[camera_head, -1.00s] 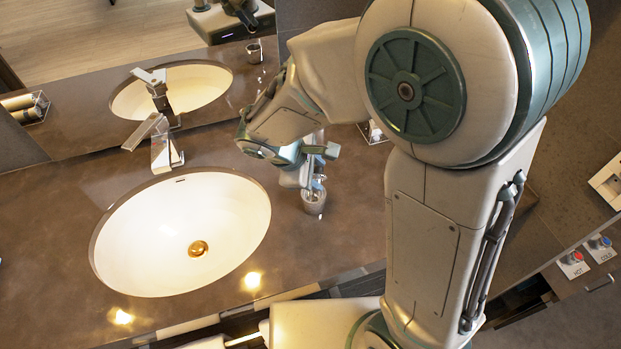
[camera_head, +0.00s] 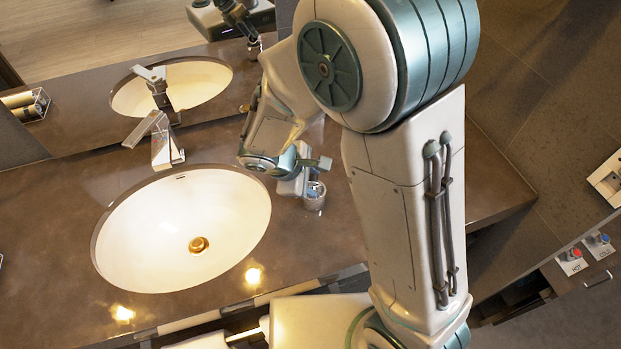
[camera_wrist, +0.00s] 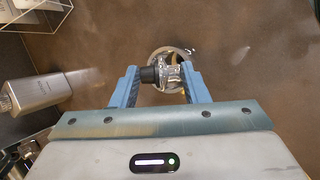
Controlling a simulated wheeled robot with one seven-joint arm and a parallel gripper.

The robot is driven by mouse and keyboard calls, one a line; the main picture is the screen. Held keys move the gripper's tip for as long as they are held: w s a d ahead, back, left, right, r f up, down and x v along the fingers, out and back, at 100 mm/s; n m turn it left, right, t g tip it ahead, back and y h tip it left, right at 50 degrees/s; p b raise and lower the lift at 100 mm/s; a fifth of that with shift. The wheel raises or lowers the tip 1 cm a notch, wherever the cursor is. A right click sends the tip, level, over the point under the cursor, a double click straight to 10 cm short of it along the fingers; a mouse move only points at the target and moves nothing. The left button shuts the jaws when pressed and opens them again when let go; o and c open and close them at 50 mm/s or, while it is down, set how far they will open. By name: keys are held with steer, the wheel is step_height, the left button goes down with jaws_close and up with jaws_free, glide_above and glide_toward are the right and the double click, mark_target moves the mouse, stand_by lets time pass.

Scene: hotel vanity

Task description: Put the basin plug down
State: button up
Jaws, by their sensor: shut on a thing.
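My gripper (camera_wrist: 163,84) is shut on a small dark and shiny thing, which I take to be the basin plug (camera_wrist: 149,75).
The tap (camera_head: 165,150) stands behind the basin, which has a gold drain (camera_head: 198,245). The brown counter (camera_head: 230,290) is clear around the cup. The mirror edges the counter's back.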

steer(key=shift+f+b, duration=0.45)
steer(key=shift+f, duration=0.1)
steer(key=shift+r, duration=0.1)
steer(key=o, duration=1.1)
steer(key=shift+c, duration=0.2)
